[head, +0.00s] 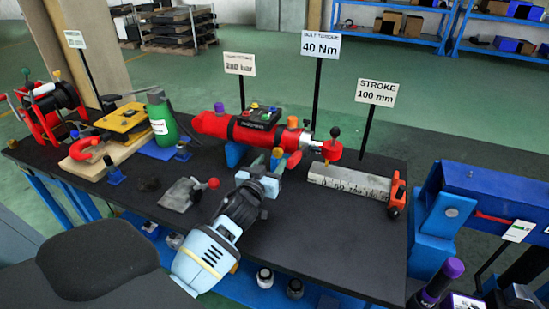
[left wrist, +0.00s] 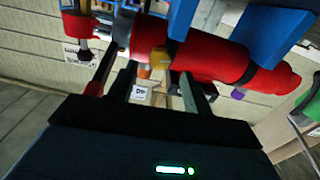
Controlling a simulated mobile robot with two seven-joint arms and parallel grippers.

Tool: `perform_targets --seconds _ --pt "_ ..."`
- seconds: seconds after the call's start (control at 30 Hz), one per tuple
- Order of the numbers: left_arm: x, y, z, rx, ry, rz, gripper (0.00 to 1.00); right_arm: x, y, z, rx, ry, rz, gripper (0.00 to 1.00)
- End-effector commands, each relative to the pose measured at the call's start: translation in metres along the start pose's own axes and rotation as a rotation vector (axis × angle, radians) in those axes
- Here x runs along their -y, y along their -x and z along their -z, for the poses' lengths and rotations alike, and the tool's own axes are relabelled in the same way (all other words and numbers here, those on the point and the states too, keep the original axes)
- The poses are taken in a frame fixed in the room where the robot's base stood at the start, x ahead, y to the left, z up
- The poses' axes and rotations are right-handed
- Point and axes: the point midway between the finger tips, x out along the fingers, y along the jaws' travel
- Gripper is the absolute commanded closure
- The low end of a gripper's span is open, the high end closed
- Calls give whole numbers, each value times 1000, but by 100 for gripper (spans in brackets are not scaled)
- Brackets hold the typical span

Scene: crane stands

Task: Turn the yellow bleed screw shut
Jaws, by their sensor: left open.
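The yellow bleed screw (left wrist: 159,58) shows in the left wrist view on the side of the red cylinder (left wrist: 215,60). In the head view a small yellow part, likely this screw (head: 277,153), shows below the right half of the red cylinder (head: 212,124). My left gripper (head: 269,166) is at the cylinder's near side, close to it. In the left wrist view the open fingers (left wrist: 158,92) stand on either side of the line to the screw, with nothing held between them. I cannot tell whether they touch it. My right gripper is not in view.
A purple cap (head: 218,106) and an orange cap (head: 292,122) stand on the cylinder. A ruler block (head: 350,183) lies to the right. A green bottle (head: 160,118) and yellow box (head: 124,120) stand left. The black table top (head: 330,240) is bare front right.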

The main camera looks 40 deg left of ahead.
Motion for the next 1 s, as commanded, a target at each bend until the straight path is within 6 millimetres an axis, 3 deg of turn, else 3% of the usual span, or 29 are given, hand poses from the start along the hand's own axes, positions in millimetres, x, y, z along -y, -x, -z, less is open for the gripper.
perform_targets --seconds 0.23,0.63,1.0 --pt "0 -27 -1 1 0 0 50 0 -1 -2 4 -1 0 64" --pt "0 -33 0 1 0 0 50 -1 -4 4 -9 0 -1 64" --pt "0 -33 0 1 0 0 95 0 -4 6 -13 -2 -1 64"
